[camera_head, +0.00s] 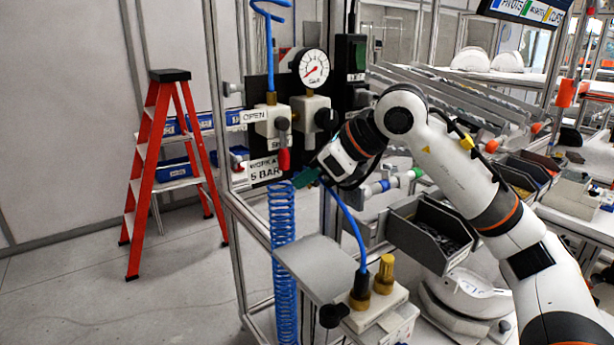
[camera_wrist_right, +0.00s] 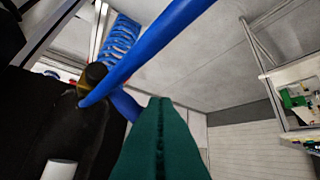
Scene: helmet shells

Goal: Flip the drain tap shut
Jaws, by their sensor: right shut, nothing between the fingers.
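My right gripper (camera_head: 307,178) is at the pneumatic panel, with its green fingers just right of and below a red-tipped lever (camera_head: 284,159). The fingers are shut and empty; they also show in the right wrist view (camera_wrist_right: 160,130). The red lever hangs down below a pale valve block (camera_head: 273,118) beside an OPEN label. A second label beside it is partly hidden. No part is marked as the drain tap, so I cannot tell for certain which one it is. My left gripper is not in view.
A blue coiled hose (camera_head: 283,260) hangs just below the gripper, and a blue hose (camera_head: 352,228) runs down to a brass-fitted box (camera_head: 385,308). A pressure gauge (camera_head: 313,68) sits above. Grey bins (camera_head: 432,235) stand to the right. Open floor and a red ladder (camera_head: 150,165) are left.

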